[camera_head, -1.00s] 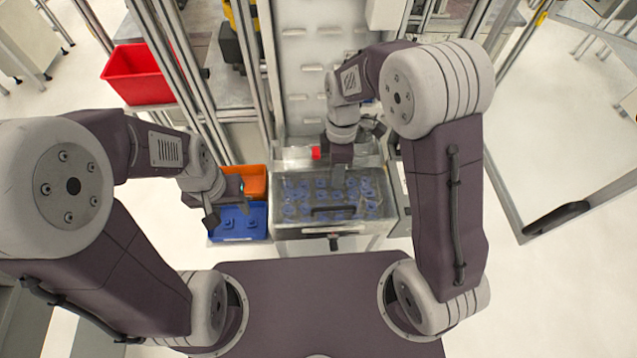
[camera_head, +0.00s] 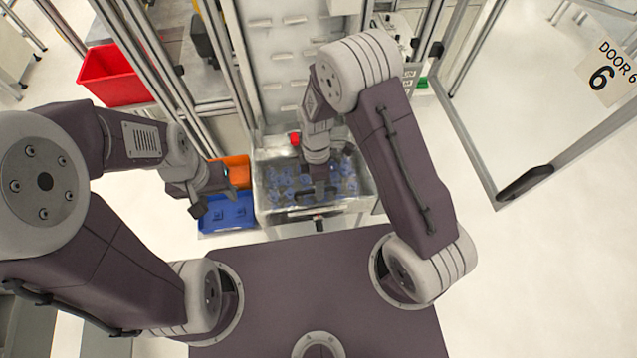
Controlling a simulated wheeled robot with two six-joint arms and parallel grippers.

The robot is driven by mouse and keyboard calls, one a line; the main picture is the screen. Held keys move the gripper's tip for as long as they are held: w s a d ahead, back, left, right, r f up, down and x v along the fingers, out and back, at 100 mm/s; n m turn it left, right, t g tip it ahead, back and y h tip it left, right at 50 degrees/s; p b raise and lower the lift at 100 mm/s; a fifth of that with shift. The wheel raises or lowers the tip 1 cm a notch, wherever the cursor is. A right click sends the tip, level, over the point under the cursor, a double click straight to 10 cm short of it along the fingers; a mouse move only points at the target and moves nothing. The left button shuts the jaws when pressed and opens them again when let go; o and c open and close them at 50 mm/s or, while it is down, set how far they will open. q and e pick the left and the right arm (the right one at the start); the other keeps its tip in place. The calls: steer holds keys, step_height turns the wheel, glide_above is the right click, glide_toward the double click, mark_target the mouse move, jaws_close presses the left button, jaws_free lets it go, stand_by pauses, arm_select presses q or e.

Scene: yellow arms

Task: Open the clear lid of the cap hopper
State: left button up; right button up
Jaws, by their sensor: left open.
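The cap hopper (camera_head: 265,219) is a metal box in the middle of the head camera view, holding several blue caps. Its clear lid (camera_head: 350,180) lies over the caps and looks closed. A dark bar handle on the lid's near side is partly hidden by my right gripper (camera_head: 318,197). That gripper points down at the handle; whether it touches it or is closed on it, I cannot tell. My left gripper (camera_head: 213,197) is open and empty, left of the hopper, above the blue bin.
A blue bin (camera_head: 240,221) and an orange bin (camera_head: 238,170) stand left of the hopper. A red bin (camera_head: 112,75) is further back left. Metal frame posts rise behind. An open door panel (camera_head: 540,170) stands at the right, with clear floor around it.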

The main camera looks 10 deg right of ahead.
steer(key=shift+w+a, duration=0.15)
steer(key=shift+a, duration=0.05)
steer(key=c, duration=0.4)
jaws_close()
stand_by(0.8)
